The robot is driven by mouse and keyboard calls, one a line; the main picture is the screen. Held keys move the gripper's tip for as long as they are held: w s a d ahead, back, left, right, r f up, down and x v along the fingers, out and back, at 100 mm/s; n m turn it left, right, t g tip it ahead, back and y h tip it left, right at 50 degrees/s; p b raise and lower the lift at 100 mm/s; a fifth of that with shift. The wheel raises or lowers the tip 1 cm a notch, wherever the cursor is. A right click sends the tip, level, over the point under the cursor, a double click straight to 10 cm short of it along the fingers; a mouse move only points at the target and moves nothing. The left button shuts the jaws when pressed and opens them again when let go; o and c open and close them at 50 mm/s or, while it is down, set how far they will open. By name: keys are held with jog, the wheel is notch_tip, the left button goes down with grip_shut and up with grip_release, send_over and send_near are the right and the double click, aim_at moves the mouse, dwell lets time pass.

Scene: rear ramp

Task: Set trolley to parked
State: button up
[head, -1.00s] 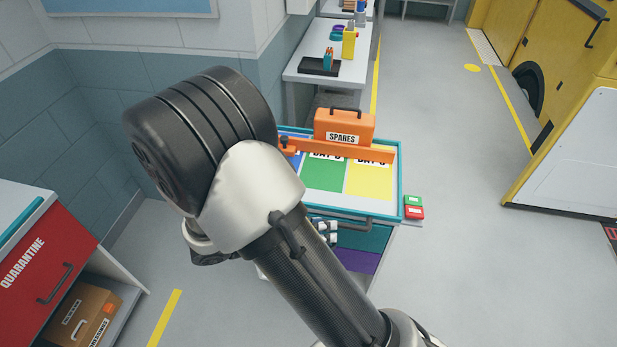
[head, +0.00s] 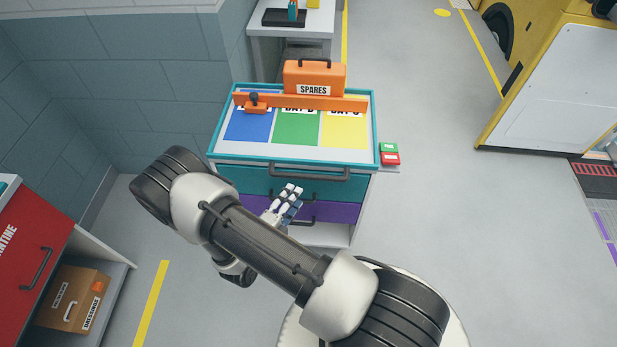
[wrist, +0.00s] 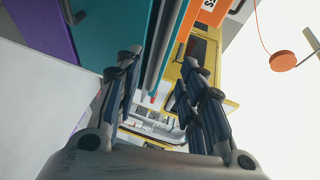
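The trolley (head: 240,178) has a teal rim and front, a purple drawer (head: 342,212) below and a grey handle (head: 310,173) along its front. On its right side sit a green button (head: 389,148) and a red button (head: 390,159); their labels are too small to read. My gripper (head: 291,190) is in front of the trolley's drawers, below the handle.
An orange bar (head: 310,104) with a dark-knobbed slider (head: 255,102) crosses the trolley top above blue, green and yellow areas. An orange SPARES case (head: 314,78) stands behind it. A red QUARANTINE cabinet (head: 25,250) is at left. Floor right of the trolley is clear.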

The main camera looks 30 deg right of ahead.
aim_at(309, 175)
jog(key=b+x, duration=0.1)
jog(key=x, duration=1)
jog(key=shift+b, duration=0.35)
jog(key=shift+c, duration=0.3)
grip_shut()
